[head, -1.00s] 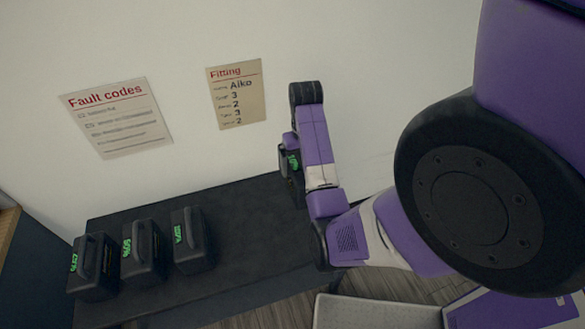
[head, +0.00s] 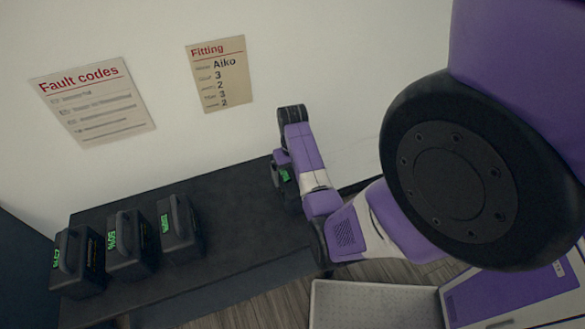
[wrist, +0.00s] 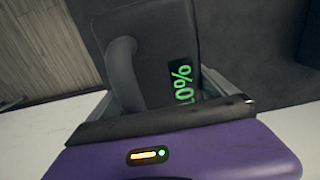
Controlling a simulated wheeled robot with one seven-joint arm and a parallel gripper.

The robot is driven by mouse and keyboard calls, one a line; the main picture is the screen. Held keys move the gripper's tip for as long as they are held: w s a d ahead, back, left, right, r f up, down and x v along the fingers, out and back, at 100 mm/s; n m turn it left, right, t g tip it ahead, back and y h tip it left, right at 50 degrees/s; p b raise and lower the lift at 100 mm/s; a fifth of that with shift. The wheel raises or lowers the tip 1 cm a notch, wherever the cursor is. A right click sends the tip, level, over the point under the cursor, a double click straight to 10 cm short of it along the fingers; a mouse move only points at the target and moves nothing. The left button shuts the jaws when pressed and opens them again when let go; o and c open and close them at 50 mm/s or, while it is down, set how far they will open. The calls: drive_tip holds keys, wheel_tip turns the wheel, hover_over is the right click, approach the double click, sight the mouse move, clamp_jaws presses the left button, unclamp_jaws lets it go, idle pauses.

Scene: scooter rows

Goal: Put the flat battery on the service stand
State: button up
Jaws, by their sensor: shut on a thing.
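My gripper (head: 282,172) is shut on a dark battery (head: 288,184), which shows in the head view beside the right end of the dark bench. In the wrist view the held battery (wrist: 150,55) fills the middle, with its handle and a green percent reading, partly cut off, that seems to be 10%. Grey fingers of my gripper (wrist: 165,85) lie on both sides of it. Whether its underside touches the bench is hidden. I cannot pick out a thing that is clearly the service stand; the dark bench (head: 235,220) may be it.
Three similar batteries stand in a row on the bench's left part: left (head: 78,262), middle (head: 130,245) and right (head: 180,230). The bench between them and my gripper is clear. A light grey tray-like surface (head: 370,305) lies low right. Two posters hang on the wall.

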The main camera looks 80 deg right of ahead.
drive_tip(key=shift+w+d+f, duration=0.1)
drive_tip(key=shift+f, duration=1.8)
drive_tip(key=shift+f, duration=0.15)
drive_tip(key=o, duration=1.7)
drive_tip(key=shift+f, duration=0.1)
wheel_tip(320, 180, up, 12)
drive_tip(key=shift+r, duration=0.15)
